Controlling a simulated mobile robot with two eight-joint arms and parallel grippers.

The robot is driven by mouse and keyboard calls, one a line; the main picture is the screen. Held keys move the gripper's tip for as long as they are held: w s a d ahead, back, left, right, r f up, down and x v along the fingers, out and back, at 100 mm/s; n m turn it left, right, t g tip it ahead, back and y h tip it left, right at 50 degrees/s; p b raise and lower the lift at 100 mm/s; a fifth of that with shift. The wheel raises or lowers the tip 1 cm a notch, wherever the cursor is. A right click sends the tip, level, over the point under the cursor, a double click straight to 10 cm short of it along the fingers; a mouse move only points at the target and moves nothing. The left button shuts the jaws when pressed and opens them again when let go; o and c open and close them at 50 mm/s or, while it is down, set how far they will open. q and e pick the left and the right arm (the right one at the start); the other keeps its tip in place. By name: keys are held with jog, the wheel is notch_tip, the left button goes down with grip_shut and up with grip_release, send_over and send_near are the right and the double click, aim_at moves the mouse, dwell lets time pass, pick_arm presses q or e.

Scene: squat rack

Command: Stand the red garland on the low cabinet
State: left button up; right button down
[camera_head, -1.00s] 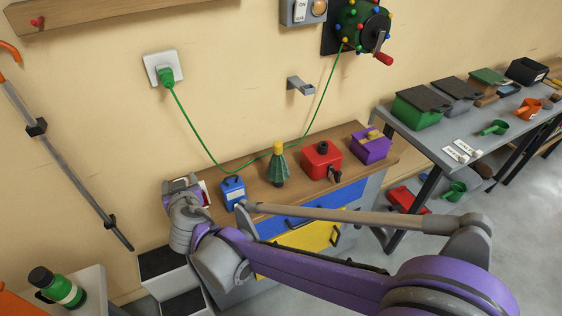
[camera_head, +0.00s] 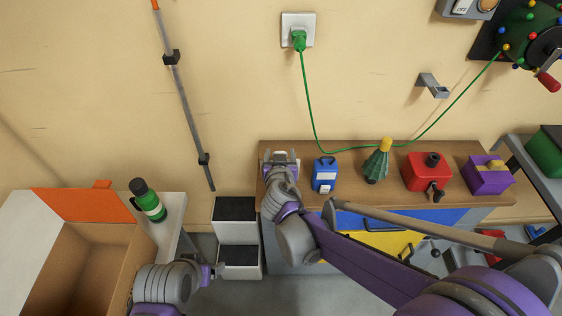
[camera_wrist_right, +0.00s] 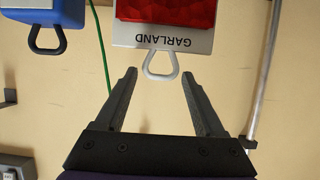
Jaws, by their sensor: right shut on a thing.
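The low cabinet (camera_head: 350,176) has a wooden top and blue and yellow drawer fronts. My right gripper (camera_head: 281,156) is over the left end of its top. In the right wrist view the red garland (camera_wrist_right: 165,12) is a red pack with a white band reading GARLAND, upside down in the picture, and a white loop handle. My right fingers (camera_wrist_right: 159,75) are on either side of the loop and shut on it. In the head view the gripper mostly hides the garland, and its contact with the top cannot be told. My left gripper (camera_head: 208,272) is low left; its jaws are unclear.
A blue box (camera_head: 324,175) stands just right of my right gripper. A green cord (camera_head: 309,100) hangs behind. A step stool (camera_head: 237,235) and a cardboard box (camera_head: 85,265) are left.

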jog(key=shift+f, duration=1.55)
grip_release()
jog(key=v, duration=1.2)
jog(key=s+d+f+m+g+h, duration=0.1)
jog(key=s+d+f+g, duration=0.15)
jog(key=d, duration=0.45)
jog(key=s+d+f+g+h, duration=0.1)
jog(key=s+d+g, duration=0.1)
jog(key=s+d, duration=0.35)
jog(key=s+d+f+n+g+y, duration=0.1)
jog(key=s+d, duration=0.4)
jog(key=s, duration=0.5)
jog(key=f+g+y, duration=0.1)
jog(key=f+g, duration=0.1)
jog(key=shift+g, duration=0.35)
